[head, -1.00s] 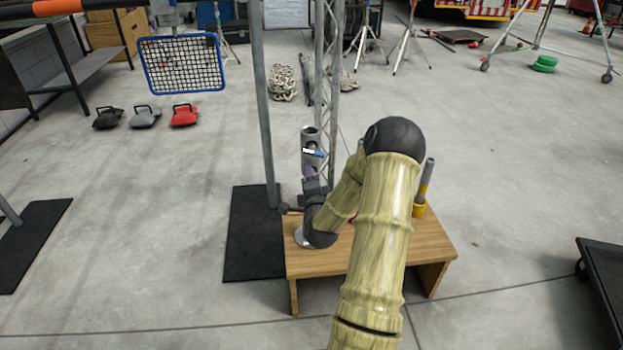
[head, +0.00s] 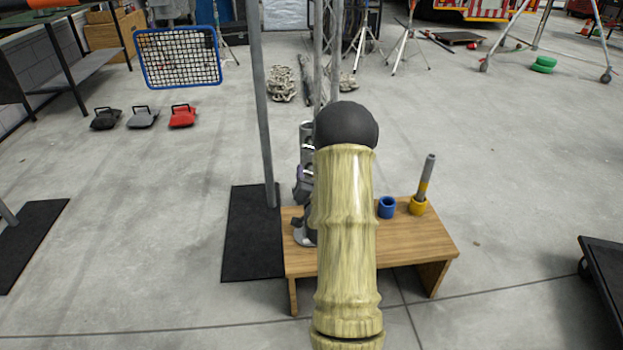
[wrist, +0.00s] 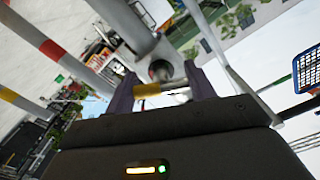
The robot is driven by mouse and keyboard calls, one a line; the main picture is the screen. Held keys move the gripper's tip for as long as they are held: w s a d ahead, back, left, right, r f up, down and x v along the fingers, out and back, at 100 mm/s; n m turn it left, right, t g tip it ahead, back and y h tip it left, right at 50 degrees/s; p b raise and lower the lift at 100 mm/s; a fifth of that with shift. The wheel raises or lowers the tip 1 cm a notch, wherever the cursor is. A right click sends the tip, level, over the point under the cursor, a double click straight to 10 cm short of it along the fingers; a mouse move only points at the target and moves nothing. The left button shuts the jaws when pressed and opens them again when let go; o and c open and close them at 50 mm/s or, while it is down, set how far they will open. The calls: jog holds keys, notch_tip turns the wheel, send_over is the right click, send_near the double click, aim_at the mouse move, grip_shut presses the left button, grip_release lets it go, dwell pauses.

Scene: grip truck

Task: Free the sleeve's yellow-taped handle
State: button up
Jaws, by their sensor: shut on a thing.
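The grey sleeve (head: 307,133) stands upright at the left end of the low wooden table (head: 408,243), partly hidden by my arm in the head view. In the wrist view a grey tube (wrist: 132,28), seemingly the sleeve, runs up close beyond my fingers. The yellow-taped handle (wrist: 148,90) is a short bar lying across between my two purple fingers, in front of a dark round fitting on the tube. My gripper (wrist: 160,88) is shut on this handle. In the head view my gripper is mostly hidden behind my forearm.
A grey post (head: 262,110) rises from a black mat (head: 250,250) just left of the sleeve.

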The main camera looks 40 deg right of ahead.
jog(key=shift+n, duration=0.6)
jog(key=o, duration=1)
